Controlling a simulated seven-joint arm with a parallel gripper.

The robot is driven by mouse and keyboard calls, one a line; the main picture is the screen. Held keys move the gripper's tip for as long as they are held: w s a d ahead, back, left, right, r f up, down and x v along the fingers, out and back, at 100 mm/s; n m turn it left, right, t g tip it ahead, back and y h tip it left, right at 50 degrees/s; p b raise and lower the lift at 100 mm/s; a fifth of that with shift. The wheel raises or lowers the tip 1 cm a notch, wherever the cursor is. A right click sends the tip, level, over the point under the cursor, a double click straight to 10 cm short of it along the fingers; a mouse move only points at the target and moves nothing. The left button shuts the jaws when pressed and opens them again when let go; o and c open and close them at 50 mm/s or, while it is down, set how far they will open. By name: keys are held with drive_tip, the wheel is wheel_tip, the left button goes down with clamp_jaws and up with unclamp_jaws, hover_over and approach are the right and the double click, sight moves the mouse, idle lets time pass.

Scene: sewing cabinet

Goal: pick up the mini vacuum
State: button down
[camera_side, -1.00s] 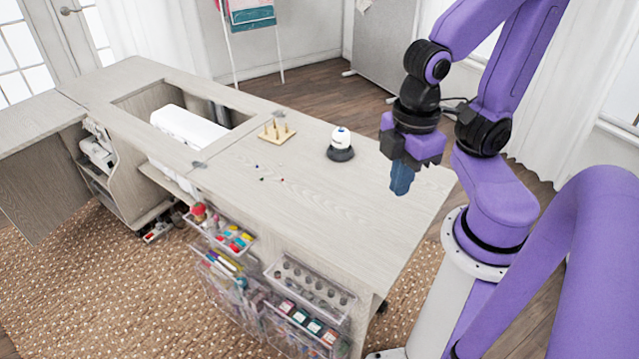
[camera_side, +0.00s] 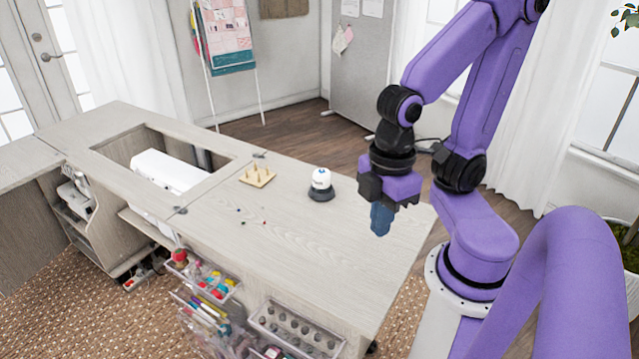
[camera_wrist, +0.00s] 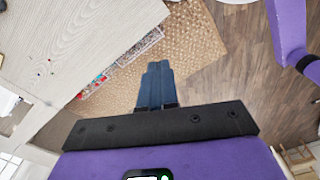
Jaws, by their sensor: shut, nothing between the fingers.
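The mini vacuum (camera_side: 321,185) is a small round device with a white top and a dark base. It stands upright on the light wood cabinet top, towards the back right. My gripper (camera_side: 381,222) is to the right of the vacuum and apart from it, above the right end of the cabinet top. Its blue fingers point down and are shut together with nothing between them. The vacuum is not visible in the wrist view.
A wooden spool stand (camera_side: 257,178) with upright pegs is left of the vacuum. Several small pins (camera_side: 243,222) lie on the cabinet top (camera_side: 300,240). A white sewing machine (camera_side: 170,170) sits in the opening. Clear bins (camera_side: 295,325) hang on the front side.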

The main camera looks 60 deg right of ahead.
drive_tip(key=shift+c, duration=0.8)
unclamp_jaws()
